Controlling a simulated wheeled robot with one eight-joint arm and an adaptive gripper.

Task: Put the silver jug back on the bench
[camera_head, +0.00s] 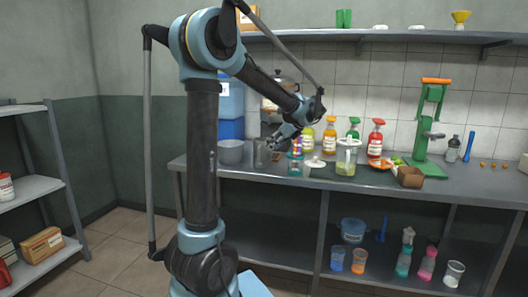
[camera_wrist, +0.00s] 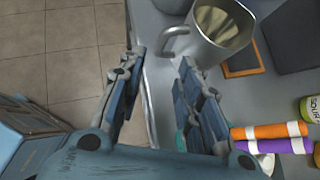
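The silver jug (camera_wrist: 236,52) stands upright on the bench (camera_wrist: 160,95), near its front edge, with its open top showing in the wrist view. Its handle (camera_wrist: 168,44) points toward my gripper (camera_wrist: 161,60). My gripper is open, its two fingers wide apart with nothing between them. The handle lies just beyond the fingertips; I cannot tell whether they touch it. In the head view the jug (camera_head: 261,155) is at the left part of the bench, right of a grey bowl, and my gripper (camera_head: 273,145) is beside it.
A grey bowl (camera_head: 231,152) stands left of the jug. A small dark board with an orange frame (camera_wrist: 243,62) and orange and purple rolls (camera_wrist: 268,131) lie near the jug. Bottles, a glass pitcher (camera_head: 347,156) and a green press (camera_head: 428,120) stand further right.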

